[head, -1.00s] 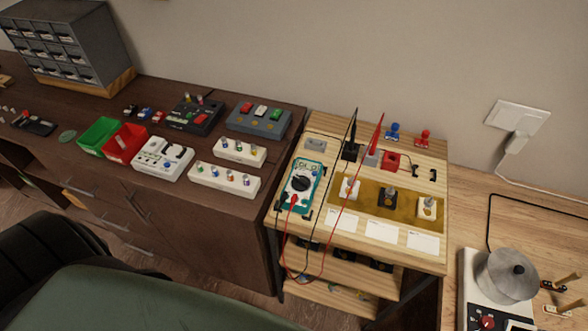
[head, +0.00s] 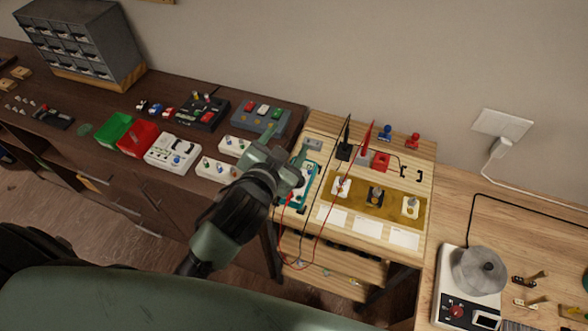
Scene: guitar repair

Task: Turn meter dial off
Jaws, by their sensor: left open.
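The teal multimeter (head: 312,173) lies on the light wooden bench (head: 330,140). My left gripper (head: 287,150) is over it, with its fingers spread open and nothing seen between them. The gripper and wrist cover most of the meter, including its dial, so I cannot see the dial's setting or whether a finger touches it. The red plug (head: 290,199) shows at the meter's lower end. My right gripper is not in view.
Black and red probes (head: 366,136) stand behind the meter, with thin leads looping down in front of the bench. A brass plate with white and black switches (head: 376,194) is to the right. White switch boxes (head: 217,169) sit close on the left.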

